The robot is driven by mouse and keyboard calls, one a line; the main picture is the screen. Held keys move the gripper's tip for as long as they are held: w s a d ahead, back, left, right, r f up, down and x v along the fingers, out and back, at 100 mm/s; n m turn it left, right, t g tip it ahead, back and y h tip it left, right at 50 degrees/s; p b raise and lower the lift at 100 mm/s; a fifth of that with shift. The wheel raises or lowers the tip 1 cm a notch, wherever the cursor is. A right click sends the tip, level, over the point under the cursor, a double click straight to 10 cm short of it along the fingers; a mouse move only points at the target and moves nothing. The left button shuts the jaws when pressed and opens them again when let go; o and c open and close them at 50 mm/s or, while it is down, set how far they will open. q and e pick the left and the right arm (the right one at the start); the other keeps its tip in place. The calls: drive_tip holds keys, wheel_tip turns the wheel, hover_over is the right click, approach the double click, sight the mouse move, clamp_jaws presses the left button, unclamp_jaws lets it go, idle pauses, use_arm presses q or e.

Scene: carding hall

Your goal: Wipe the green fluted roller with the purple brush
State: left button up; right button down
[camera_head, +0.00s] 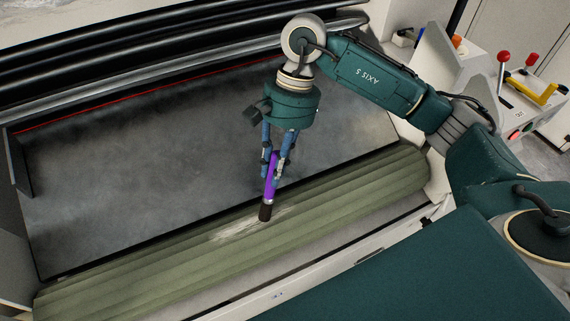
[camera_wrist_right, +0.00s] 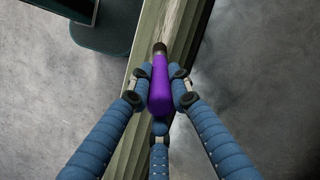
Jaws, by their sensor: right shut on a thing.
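The green fluted roller (camera_head: 330,202) runs slantwise across the lower part of the head view, with a pale whitish patch (camera_head: 240,228) near its middle. It also shows in the right wrist view (camera_wrist_right: 152,32). My right gripper (camera_head: 272,172) is shut on the purple brush (camera_head: 271,180) and holds it steeply, dark bristle end down. That end is at the roller beside the pale patch; I cannot tell if it touches. In the right wrist view the brush (camera_wrist_right: 160,90) sits between the blue fingers (camera_wrist_right: 160,85). My left gripper is not in view.
A dark grey flat plate (camera_head: 150,150) lies behind the roller, with black bars (camera_head: 150,50) at the back. A white rail (camera_head: 370,250) runs along the front. At the right stands a control box with a red-knobbed lever (camera_head: 503,57) and a yellow handle (camera_head: 535,88).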

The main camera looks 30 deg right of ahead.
drive_tip(key=shift+a, duration=0.85)
use_arm(q)
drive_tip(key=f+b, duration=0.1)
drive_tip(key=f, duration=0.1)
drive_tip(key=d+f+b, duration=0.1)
drive_tip(key=b, duration=0.1)
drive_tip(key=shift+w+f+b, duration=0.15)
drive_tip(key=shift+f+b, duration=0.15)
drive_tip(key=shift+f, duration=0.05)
use_arm(e)
drive_tip(key=a, duration=1)
drive_tip(key=shift+a, duration=0.2)
